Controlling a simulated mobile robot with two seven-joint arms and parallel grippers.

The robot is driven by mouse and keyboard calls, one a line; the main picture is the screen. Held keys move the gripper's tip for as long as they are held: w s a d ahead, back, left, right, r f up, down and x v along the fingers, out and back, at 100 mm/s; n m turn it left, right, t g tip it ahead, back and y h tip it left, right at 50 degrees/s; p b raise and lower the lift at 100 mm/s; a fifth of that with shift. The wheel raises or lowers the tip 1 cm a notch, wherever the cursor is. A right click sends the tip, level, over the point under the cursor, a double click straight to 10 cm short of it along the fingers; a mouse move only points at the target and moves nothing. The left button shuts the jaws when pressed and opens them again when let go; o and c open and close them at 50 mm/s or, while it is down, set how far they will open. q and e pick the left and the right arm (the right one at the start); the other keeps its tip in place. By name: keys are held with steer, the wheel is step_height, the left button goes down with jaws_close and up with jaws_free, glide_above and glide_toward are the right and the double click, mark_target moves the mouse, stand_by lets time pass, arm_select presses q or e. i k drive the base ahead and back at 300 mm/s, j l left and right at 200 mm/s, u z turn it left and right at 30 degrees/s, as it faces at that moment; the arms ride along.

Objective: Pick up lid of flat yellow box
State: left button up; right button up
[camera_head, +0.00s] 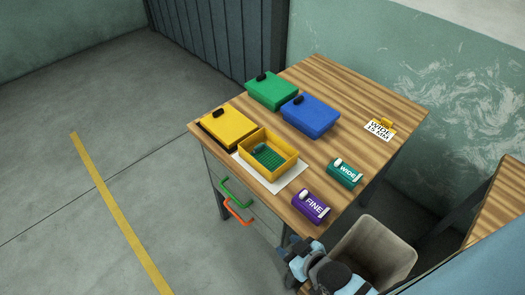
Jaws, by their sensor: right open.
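A flat yellow piece with a black knob (228,127) lies at the left corner of the wooden table. A dark edge shows beneath it. I cannot tell whether it is a loose lid or a closed box. Right beside it, an open yellow box (291,164) stands on a white sheet (281,184), with green netting (268,157) and a small dark green object inside. My right gripper (300,252) is at the bottom, by the table's near corner, well apart from both yellow things. It is open; its fingers are small and partly hidden. My left gripper is not in view.
Green (273,92) and blue (311,117) boxes with black knobs stand behind. Purple "FINE" (309,206) and teal "WIDE" (345,173) rolls lie at the near right; a "WIDE" card (379,129) lies farther back. A grey bin (388,244) stands below the table edge.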

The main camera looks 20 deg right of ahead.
mark_target(229, 126)
steer(key=i+j, duration=1.3)
steer(key=i+j+z, duration=0.15)
steer(key=i+j, duration=0.25)
steer(key=i+j+z, duration=0.15)
steer(key=i+j, duration=0.25)
steer(key=j, duration=0.15)
